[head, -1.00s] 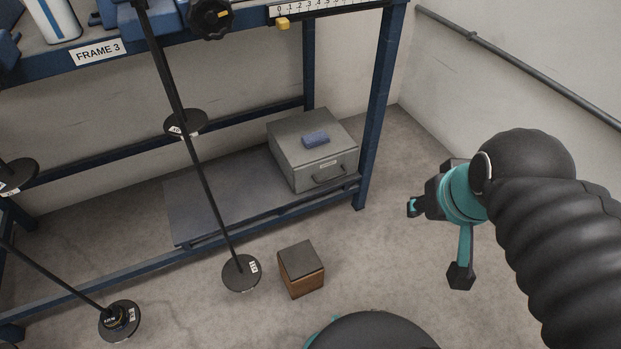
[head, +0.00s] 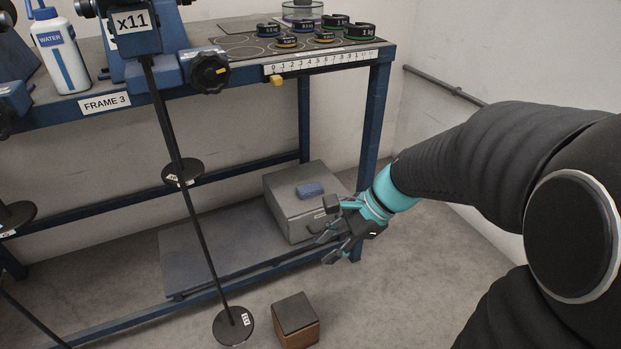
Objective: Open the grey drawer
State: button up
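The grey drawer is the front of a grey metal box (head: 285,212) on the lower shelf of the blue frame, at its right end. The box looks closed. A blue block (head: 311,190) lies on its top. My gripper (head: 322,250), teal and dark grey, is in front of the box's right front side and covers part of that front and most of the handle. Its fingers are spread and nothing shows between them. I cannot tell whether it touches the handle.
The lower shelf (head: 205,262) is bare left of the box. A wooden block with a dark top (head: 296,318) stands on the floor in front. A hanging rod with discs (head: 233,326) is to its left. The frame's right leg (head: 369,130) is close to my gripper. Weights (head: 361,32) sit on the tabletop.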

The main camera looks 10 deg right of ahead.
jog(key=w+d+f+m+t+y+b, duration=0.1)
jog(key=w+d+f+m+t+y, duration=0.3)
jog(key=w+f+m, duration=0.9)
jog(key=w+d+f+m+t, duration=0.45)
jog(key=f+m, duration=0.25)
jog(key=m, duration=0.2)
jog(key=w+d+f+m+t, duration=0.3)
jog(key=d+f+m, duration=0.35)
jog(key=m, duration=0.35)
jog(key=shift+h, duration=0.4)
jog(key=x, duration=0.4)
jog(key=b+x, duration=0.1)
jog(key=x, duration=0.8)
jog(key=shift+s+a+f+b, duration=0.1)
jog(key=shift+a+f+b, duration=0.15)
jog(key=shift+a+b, duration=0.15)
grip_shut()
